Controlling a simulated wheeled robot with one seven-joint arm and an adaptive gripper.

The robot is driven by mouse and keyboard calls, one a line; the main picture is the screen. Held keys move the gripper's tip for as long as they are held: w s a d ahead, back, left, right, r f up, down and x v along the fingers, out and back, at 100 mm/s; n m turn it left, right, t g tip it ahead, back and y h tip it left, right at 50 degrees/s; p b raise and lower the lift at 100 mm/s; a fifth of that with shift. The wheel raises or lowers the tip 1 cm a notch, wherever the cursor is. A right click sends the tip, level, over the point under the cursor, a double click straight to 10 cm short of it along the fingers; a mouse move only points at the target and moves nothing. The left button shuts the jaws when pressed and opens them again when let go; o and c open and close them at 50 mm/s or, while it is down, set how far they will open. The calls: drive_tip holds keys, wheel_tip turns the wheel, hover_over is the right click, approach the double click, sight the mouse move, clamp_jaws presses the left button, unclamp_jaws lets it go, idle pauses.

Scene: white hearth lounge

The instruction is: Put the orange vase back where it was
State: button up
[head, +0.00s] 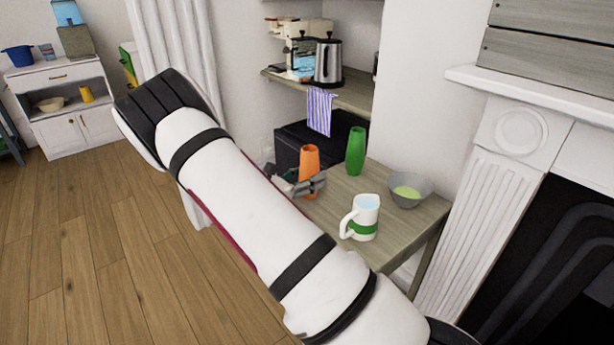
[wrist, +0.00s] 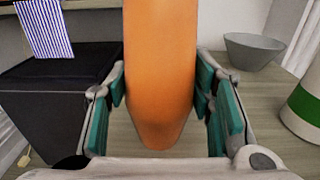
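The orange vase (head: 309,160) is upright at the left end of a small wooden table (head: 408,228). My gripper (head: 305,185) is around its lower part, which it partly hides in the head view. In the wrist view the orange vase (wrist: 160,70) fills the middle, between the two green-padded fingers of my gripper (wrist: 160,90). The pads lie against its left and right sides. Its narrow lower end shows in front of the tabletop. I cannot tell whether it touches the table.
A green vase (head: 356,151), a grey bowl (head: 421,188) and a white mug with a green band (head: 363,228) stand on the table. A black box (head: 297,146) is behind it. A shelf (head: 352,97) with a kettle and striped cloth (head: 320,112) is above. A fireplace (head: 478,220) is right.

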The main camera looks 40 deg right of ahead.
drive_tip(key=shift+o, duration=1.3)
drive_tip(key=shift+r, duration=0.1)
